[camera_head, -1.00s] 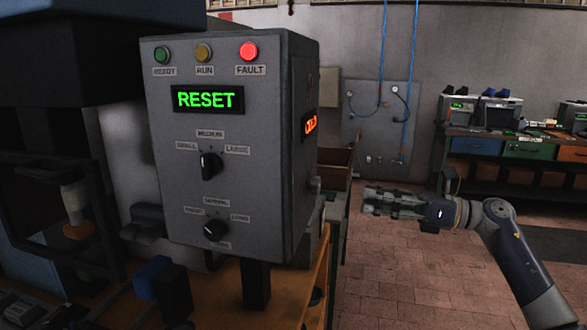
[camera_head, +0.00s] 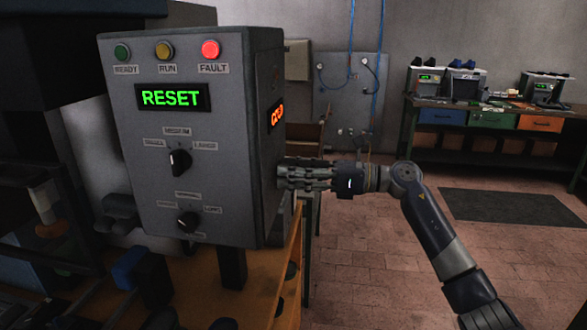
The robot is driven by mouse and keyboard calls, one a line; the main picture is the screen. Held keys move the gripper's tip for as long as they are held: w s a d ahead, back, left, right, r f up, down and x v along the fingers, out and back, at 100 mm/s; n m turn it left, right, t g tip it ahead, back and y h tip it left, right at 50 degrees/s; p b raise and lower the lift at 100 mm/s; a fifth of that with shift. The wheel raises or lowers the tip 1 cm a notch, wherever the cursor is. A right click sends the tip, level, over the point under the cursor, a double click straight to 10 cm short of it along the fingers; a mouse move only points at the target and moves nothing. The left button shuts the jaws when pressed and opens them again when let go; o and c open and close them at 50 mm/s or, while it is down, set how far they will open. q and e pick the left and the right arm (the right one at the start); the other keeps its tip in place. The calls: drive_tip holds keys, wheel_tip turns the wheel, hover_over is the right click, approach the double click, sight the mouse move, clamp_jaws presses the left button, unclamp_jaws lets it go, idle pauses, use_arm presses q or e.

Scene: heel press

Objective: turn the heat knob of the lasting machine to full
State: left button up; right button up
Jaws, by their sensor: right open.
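The lasting machine's grey control box (camera_head: 225,110) stands at left centre. Its front has a green RESET display (camera_head: 172,97) and two black knobs, a size knob (camera_head: 179,160) under SMALL, MEDIUM and LARGE labels and a lower knob (camera_head: 189,221). On its right side face an orange display (camera_head: 277,115) is lit, its text seen at a slant. The heat knob cannot be made out; the side face below that display is steeply foreshortened and partly behind my gripper. My right gripper (camera_head: 287,175) is open, fingers pointing left, close beside that face; contact cannot be told. My left gripper is out of view.
The red FAULT lamp (camera_head: 210,50) glows on the box. A wooden bench (camera_head: 262,262) lies under the machine. A wall panel (camera_head: 345,97) with blue hoses and a shelf table (camera_head: 480,128) with devices stand behind. The tiled floor (camera_head: 370,250) at right is open.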

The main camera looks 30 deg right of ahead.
drive_tip(key=c, duration=1)
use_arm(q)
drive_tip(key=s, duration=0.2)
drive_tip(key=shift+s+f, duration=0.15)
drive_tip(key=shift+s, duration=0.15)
use_arm(e)
drive_tip(key=shift+c, duration=0.2)
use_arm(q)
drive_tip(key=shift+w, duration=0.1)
